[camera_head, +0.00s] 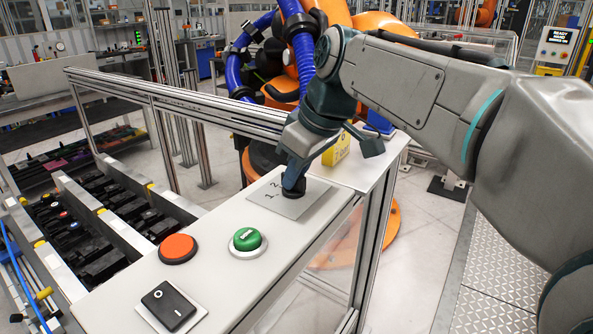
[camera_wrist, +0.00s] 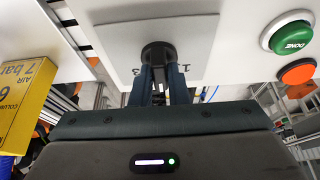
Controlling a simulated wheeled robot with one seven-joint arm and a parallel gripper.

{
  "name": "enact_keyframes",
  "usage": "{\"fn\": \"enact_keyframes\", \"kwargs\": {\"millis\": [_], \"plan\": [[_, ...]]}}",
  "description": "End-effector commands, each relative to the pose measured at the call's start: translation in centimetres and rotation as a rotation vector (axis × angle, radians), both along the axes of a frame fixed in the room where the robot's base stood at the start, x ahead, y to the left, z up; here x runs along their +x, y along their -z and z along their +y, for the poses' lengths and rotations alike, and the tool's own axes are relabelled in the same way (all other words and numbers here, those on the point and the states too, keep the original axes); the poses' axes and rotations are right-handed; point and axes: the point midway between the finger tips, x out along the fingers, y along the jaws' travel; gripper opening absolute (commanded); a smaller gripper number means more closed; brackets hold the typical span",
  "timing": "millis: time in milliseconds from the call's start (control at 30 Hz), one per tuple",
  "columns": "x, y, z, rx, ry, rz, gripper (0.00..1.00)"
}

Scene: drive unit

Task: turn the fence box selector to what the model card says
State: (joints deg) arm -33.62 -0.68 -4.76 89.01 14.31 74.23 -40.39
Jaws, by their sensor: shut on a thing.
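The black selector knob (camera_head: 292,195) stands on a grey square plate (camera_head: 312,198) on the fence box's white top. The numerals 1 and 2 show on the plate in the head view. My gripper (camera_head: 294,182) points down at the knob and is shut on it. In the wrist view the fingers (camera_wrist: 158,75) meet at the knob (camera_wrist: 157,54), with a 3 to the left and a 1 to the right. The knob's pointer direction is unclear behind the fingers. A yellow printed block (camera_wrist: 22,105) reads "AIR 7 bar", "COLUMN" and 6; I cannot tell if it is the model card.
On the same top are a green DONE button (camera_head: 247,240), an orange-red button (camera_head: 178,248) and a black rocker switch (camera_head: 168,305). A metal fence rail (camera_head: 180,103) runs behind. An orange robot with blue hoses (camera_head: 300,50) stands beyond.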

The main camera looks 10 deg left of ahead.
Motion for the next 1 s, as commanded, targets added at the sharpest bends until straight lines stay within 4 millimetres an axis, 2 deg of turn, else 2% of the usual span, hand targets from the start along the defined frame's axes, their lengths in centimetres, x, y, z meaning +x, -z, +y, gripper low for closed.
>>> {"fn": "enact_keyframes", "kwargs": {"millis": [367,1000], "plan": [[-0.09,-0.06,0.02,0.001,0.114,-0.001,0.0],[-0.26,-0.19,0.26,0.001,0.653,-0.003,0.0]]}}
